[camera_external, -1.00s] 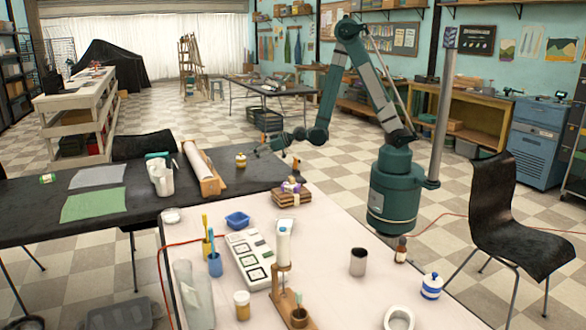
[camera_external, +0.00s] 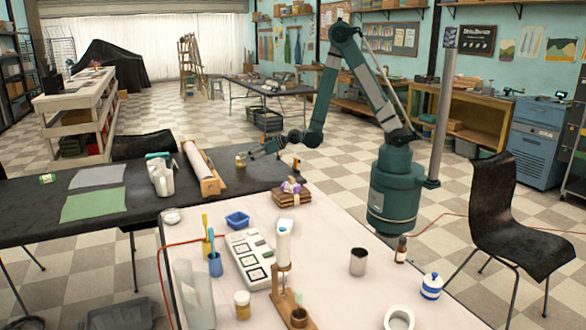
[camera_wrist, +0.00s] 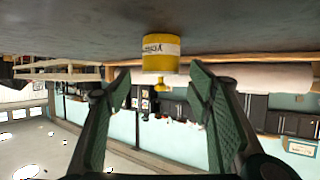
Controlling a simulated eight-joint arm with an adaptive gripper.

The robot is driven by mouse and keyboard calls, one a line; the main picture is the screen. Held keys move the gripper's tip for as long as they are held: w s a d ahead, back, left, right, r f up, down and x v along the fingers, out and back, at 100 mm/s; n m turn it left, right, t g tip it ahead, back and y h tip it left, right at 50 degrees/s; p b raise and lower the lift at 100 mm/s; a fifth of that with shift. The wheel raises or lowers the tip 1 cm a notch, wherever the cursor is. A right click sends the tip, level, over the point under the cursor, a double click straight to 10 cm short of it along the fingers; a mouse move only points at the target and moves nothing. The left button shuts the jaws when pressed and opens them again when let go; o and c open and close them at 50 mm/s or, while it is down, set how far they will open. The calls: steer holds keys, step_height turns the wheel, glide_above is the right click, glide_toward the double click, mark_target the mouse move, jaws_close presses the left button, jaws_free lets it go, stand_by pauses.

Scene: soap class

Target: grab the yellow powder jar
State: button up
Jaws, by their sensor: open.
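The yellow powder jar (camera_external: 240,160) stands on the dark table, left of my gripper (camera_external: 255,151). In the wrist view, which is upside down, the jar (camera_wrist: 160,55) shows its yellow body and a white label band with dark lettering. It hangs from the table surface at the top centre of that picture. My gripper (camera_wrist: 160,84) is open, with one finger on each side of the picture and nothing between them. The jar lies ahead of the fingertips, roughly centred between them. I cannot tell the exact gap.
A paper roll on a wooden stand (camera_external: 201,168) lies left of the jar. A white pitcher (camera_external: 162,178) is further left.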

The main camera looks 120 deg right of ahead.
steer(key=shift+x, duration=2)
steer(key=c, duration=1.1)
